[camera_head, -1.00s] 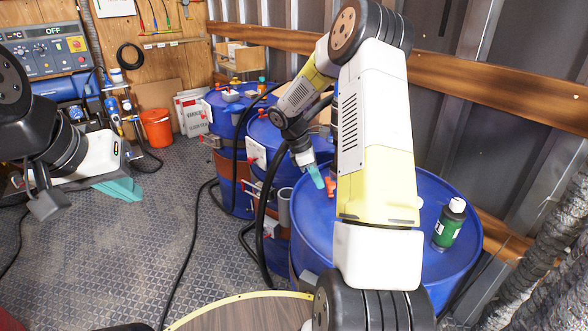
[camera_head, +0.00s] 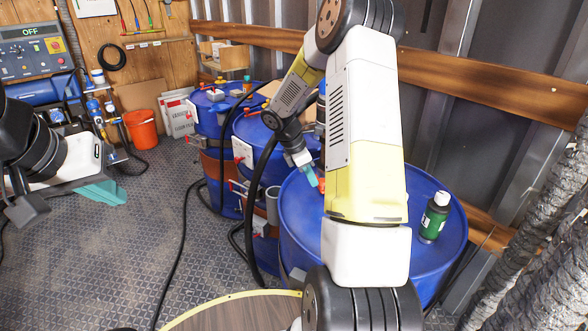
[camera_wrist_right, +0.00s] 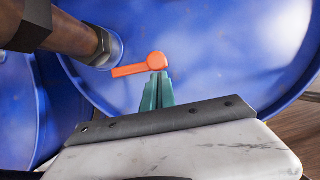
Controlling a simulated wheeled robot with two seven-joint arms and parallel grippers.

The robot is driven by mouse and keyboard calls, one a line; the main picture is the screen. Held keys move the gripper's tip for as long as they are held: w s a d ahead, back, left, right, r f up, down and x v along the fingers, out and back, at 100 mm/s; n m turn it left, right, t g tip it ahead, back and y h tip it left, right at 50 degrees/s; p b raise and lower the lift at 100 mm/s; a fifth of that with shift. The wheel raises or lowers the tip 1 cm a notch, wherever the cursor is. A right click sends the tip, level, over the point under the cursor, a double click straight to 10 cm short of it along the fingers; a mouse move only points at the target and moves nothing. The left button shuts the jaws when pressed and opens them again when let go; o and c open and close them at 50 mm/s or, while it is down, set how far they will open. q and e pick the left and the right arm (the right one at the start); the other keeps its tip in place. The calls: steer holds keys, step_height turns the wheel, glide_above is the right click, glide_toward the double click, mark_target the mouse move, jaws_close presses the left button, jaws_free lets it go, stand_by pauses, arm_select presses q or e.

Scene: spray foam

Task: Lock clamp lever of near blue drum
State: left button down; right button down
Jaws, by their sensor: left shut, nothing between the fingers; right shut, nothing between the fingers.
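The near blue drum (camera_head: 293,226) stands at centre right in the head view, its lid partly hidden behind my right arm. Its orange clamp lever (camera_wrist_right: 136,68) shows in the right wrist view on the drum top, round knob end to the right and handle to the left. In the head view only a bit of orange (camera_head: 321,186) shows beside my arm. My right gripper (camera_head: 314,183) is shut and empty, its teal fingertips (camera_wrist_right: 158,78) right at the lever's knob; whether they touch it I cannot tell. My left gripper (camera_head: 112,193) is shut and empty over the floor at left.
A green bottle (camera_head: 434,217) stands on the drum lid at right. A dark hose with a metal fitting (camera_wrist_right: 97,48) meets the lid near the lever. More blue drums (camera_head: 262,135) stand behind. A round wooden top (camera_head: 235,314) is in front.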

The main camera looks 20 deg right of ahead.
steer(key=shift+w, duration=0.1)
steer(key=shift+w+a, duration=0.45)
steer(key=shift+a, duration=0.6)
steer(key=a, duration=0.3)
steer(key=shift+w+f, duration=0.15)
steer(key=shift+f, duration=0.05)
steer(key=v, duration=1)
steer(key=s+a+r+m+t+y, duration=0.2)
steer(key=s+r+m, duration=0.3)
steer(key=s, duration=0.3)
steer(key=s+a+r+m+t+y, duration=0.2)
steer(key=s+r+m, duration=0.3)
steer(key=s, duration=0.4)
steer(key=s+a+r+m+t+y, duration=0.2)
steer(key=s+r+m, duration=0.3)
steer(key=s, duration=0.4)
steer(key=shift+a+m+t+y, duration=0.3)
steer(key=shift+a+m+y, duration=0.3)
steer(key=shift+a+m, duration=0.25)
steer(key=shift+s+d, duration=0.1)
steer(key=shift+s, duration=0.05)
